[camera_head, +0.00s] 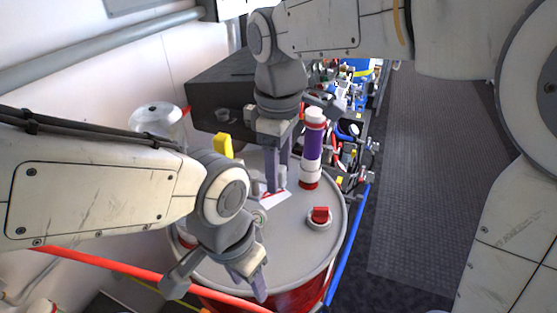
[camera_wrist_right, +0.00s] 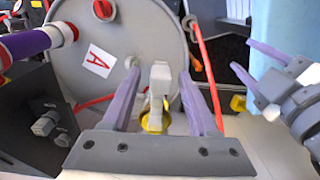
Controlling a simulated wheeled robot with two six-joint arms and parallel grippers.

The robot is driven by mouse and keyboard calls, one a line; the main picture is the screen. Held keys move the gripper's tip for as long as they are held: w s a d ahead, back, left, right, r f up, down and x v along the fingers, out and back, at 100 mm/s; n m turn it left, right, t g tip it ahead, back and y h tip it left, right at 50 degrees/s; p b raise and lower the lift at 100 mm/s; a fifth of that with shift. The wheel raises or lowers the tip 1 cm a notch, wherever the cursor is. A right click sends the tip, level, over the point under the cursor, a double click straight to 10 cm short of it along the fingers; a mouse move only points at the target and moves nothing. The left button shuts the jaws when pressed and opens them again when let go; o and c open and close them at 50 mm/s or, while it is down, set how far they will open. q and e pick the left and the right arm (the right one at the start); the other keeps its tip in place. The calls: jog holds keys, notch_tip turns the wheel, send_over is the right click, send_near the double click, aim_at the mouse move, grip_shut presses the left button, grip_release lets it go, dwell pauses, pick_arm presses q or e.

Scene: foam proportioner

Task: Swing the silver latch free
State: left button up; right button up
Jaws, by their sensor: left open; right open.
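My right gripper (camera_head: 276,188) points down over the lid, open. In the right wrist view a light grey, silver-like block (camera_wrist_right: 160,84), perhaps the latch, shows between its open fingers, with a yellow part (camera_wrist_right: 153,120) below it. I cannot tell whether the fingers touch the block. In the head view the latch is not clearly seen, and the gripper may hide it. My left gripper (camera_head: 260,283) is open near the lid's front edge; it also shows at the right of the right wrist view (camera_wrist_right: 252,62).
A purple and white cylinder (camera_head: 313,147) and a red knob (camera_head: 320,215) stand on the lid. A yellow handle (camera_head: 222,145) and a dark box (camera_head: 222,88) are behind it. A red bar (camera_head: 95,263) and a blue bar (camera_head: 348,245) flank the drum. Floor (camera_head: 425,170) at right is clear.

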grip_shut()
jog(key=shift+w, duration=0.15)
jog(key=shift+w+a+n+p, duration=0.2)
jog(key=shift+w+n+p, duration=0.65)
jog(key=shift+n, duration=1.35)
jog(key=shift+w+a+n+p, duration=0.15)
jog(key=shift+w+n+p, duration=0.7)
jog(key=shift+n, duration=1.35)
jog(key=shift+w+a+n+p, duration=0.2)
jog(key=shift+w+n+p, duration=0.65)
jog(key=shift+n, duration=1.35)
